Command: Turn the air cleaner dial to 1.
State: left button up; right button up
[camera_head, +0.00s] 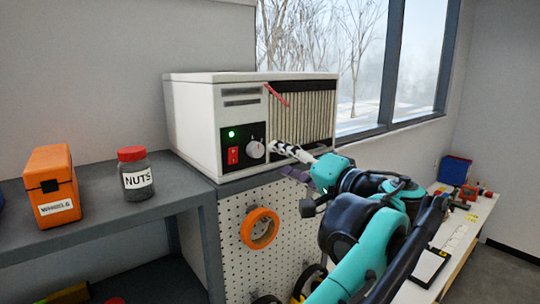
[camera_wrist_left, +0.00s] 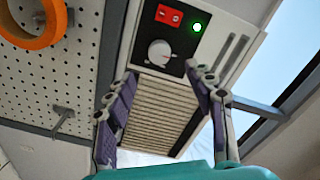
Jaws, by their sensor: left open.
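The air cleaner (camera_head: 195,115) is a white box with a slatted grille, standing on the grey bench by the window. Its black panel carries a white round dial (camera_head: 256,149), which also shows in the left wrist view (camera_wrist_left: 160,53). The numbers around the dial are too small to read. My left gripper (camera_head: 284,160) is just right of the dial, in front of the lower grille. In the left wrist view my left gripper (camera_wrist_left: 160,73) is open, with its two fingertips apart and the dial beyond the gap between them. No contact with the dial shows. My right gripper is not in view.
A red switch (camera_head: 233,155) and a lit green lamp (camera_head: 231,134) sit left of the dial. A red strip (camera_head: 277,94) hangs at the grille. A nuts jar (camera_head: 134,175) and orange box (camera_head: 52,187) stand left. Orange tape (camera_head: 260,228) hangs on the pegboard below.

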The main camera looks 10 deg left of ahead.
pick_arm(q)
jog(key=v, duration=0.3)
jog(key=shift+s+d, duration=0.15)
